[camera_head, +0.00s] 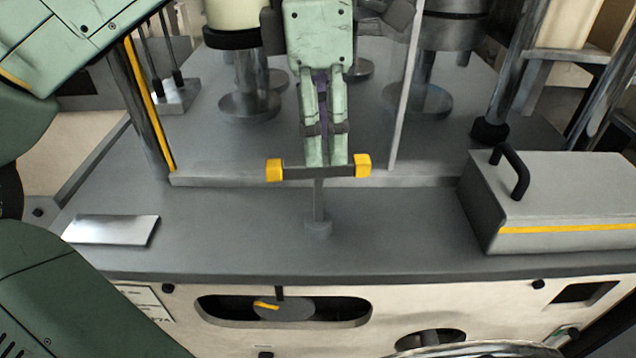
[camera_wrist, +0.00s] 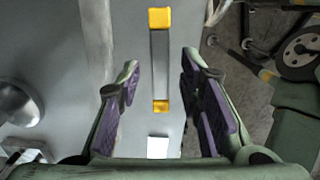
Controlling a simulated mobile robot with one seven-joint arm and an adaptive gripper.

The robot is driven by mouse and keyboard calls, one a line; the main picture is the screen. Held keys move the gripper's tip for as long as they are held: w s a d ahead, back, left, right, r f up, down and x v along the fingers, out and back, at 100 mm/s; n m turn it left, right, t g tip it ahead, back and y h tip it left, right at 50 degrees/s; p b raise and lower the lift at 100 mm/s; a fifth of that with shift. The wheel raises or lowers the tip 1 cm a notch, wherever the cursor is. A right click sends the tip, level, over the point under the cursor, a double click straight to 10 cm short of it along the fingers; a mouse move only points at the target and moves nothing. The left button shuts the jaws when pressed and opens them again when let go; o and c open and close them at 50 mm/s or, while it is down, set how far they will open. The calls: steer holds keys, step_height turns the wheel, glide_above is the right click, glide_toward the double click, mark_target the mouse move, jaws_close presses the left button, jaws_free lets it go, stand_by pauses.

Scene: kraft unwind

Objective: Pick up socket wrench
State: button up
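The socket wrench (camera_head: 319,174) has a dark crossbar with yellow ends and a thin shaft running down to a round socket at the grey deck. It looks upright in the head view, with the bar running left to right. In the wrist view its bar (camera_wrist: 160,65) lies lengthwise between my fingers, with clear gaps on both sides. My gripper (camera_head: 324,160) points down at the middle of the bar, its fingertips close to bar height. In the wrist view my gripper (camera_wrist: 159,70) is open, with purple pads facing inward. Contact with the wrench is not visible.
A grey box (camera_head: 560,205) with a black handle stands right on the deck (camera_head: 400,230). A pale flat plate (camera_head: 112,230) lies at left. Behind are a raised ledge, a thin upright post (camera_head: 405,100) and metal cylinders (camera_head: 250,90). The deck around the shaft is clear.

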glide_above(318, 218)
steer(key=shift+y, duration=0.4)
steer(key=f, duration=0.5)
steer(key=shift+w+a, duration=0.25)
steer(key=shift+w, duration=0.15)
steer(key=shift+s+d+f+p, duration=0.15)
steer(key=shift+f+p, duration=0.1)
steer(key=shift+f, duration=1.2)
steer(key=shift+w+d+f+p, duration=0.1)
steer(key=shift+d+f+p, duration=0.1)
steer(key=shift+f, duration=1.2)
steer(key=shift+c, duration=0.5)
jaws_close()
